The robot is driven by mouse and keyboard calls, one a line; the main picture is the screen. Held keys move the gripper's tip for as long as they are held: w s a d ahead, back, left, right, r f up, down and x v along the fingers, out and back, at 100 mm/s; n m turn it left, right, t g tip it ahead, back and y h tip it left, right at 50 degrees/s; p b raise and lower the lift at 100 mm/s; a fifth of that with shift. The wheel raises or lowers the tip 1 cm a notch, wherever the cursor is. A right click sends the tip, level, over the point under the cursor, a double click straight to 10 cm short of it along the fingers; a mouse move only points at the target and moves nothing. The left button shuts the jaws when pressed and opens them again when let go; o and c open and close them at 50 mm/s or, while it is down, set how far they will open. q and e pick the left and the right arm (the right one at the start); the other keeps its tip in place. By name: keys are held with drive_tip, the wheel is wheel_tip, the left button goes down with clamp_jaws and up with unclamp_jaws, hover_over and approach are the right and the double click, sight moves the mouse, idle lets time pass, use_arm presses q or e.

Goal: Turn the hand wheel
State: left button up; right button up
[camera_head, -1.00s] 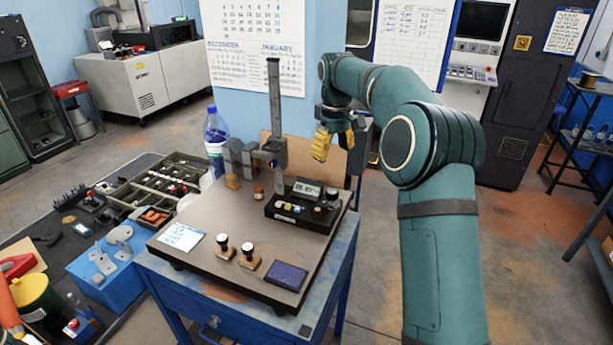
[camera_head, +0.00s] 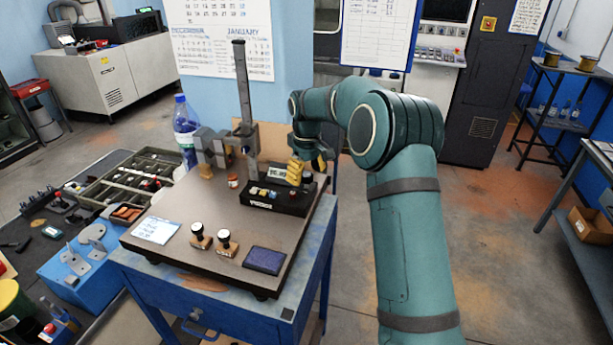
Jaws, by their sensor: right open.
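A measuring stand rises from the brown bench plate (camera_head: 180,205), with an upright grey column (camera_head: 243,80) and a grey carriage (camera_head: 212,147) on it. I cannot clearly make out the hand wheel; it may be a small part on the carriage or hidden. My right gripper (camera_head: 300,174) has yellow fingers and is open and empty. It is to the right of the column, in front of the black display box (camera_head: 262,198) in the picture, covering part of it. Whether it touches the box cannot be told. My left gripper is out of view.
Two wooden-based stamps (camera_head: 227,243) and a dark blue pad (camera_head: 264,260) lie on the plate's front. A paper note (camera_head: 157,229) lies at left. A water bottle (camera_head: 185,130) stands behind the plate. A parts tray (camera_head: 125,182) lies left.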

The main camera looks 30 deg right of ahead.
drive_tip(key=shift+f, duration=0.3)
clamp_jaws()
drive_tip(key=shift+m, duration=0.4)
drive_tip(key=m+p, duration=0.2)
drive_tip(key=m, duration=0.2)
drive_tip(key=shift+r, duration=0.1)
drive_tip(key=shift+m+p, duration=0.7)
drive_tip(key=shift+m, duration=1.5)
